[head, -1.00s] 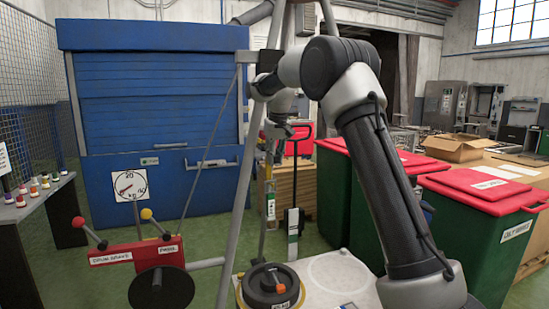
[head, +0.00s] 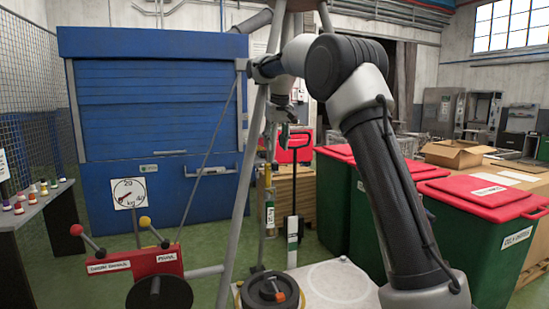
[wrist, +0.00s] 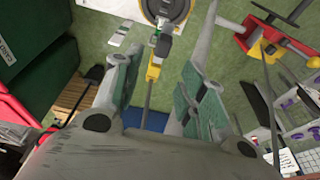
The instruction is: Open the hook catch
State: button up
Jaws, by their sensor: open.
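A slim hanging piece with a yellow upper part and a green, labelled lower part (head: 269,200) hangs under the tripod. It also shows in the wrist view as a yellow and green piece (wrist: 154,62) on a thin rod. The hook catch itself is too small to make out. My gripper (head: 284,142) is just above and slightly right of this piece in the head view. In the wrist view my gripper (wrist: 160,92) is open, its two green-padded fingers apart with the rod and yellow part showing between them. I see no contact with the piece.
A black round weight (head: 270,288) sits below on a pale platform (head: 340,285). Tripod legs (head: 246,160) stand close to my gripper. A red lever box (head: 135,262) and dial (head: 129,193) are at left, green bins (head: 485,235) at right.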

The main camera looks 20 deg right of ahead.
aim_at(276, 163)
jog(key=v, duration=0.3)
jog(key=shift+s+r, duration=0.1)
jog(key=shift+r, duration=0.25)
jog(key=s+f, duration=0.5)
jog(key=f, duration=0.3)
jog(key=s+d+f, duration=0.2)
jog(key=s, duration=1.1)
jog(key=s+d+f+t, duration=0.1)
jog(key=s+d, duration=0.1)
jog(key=s, duration=1.1)
jog(key=s+d+f, duration=0.2)
jog(key=s, duration=1.2)
jog(key=shift+d+f+t, duration=0.25)
jog(key=shift+f+t, duration=0.05)
jog(key=shift+f, duration=0.05)
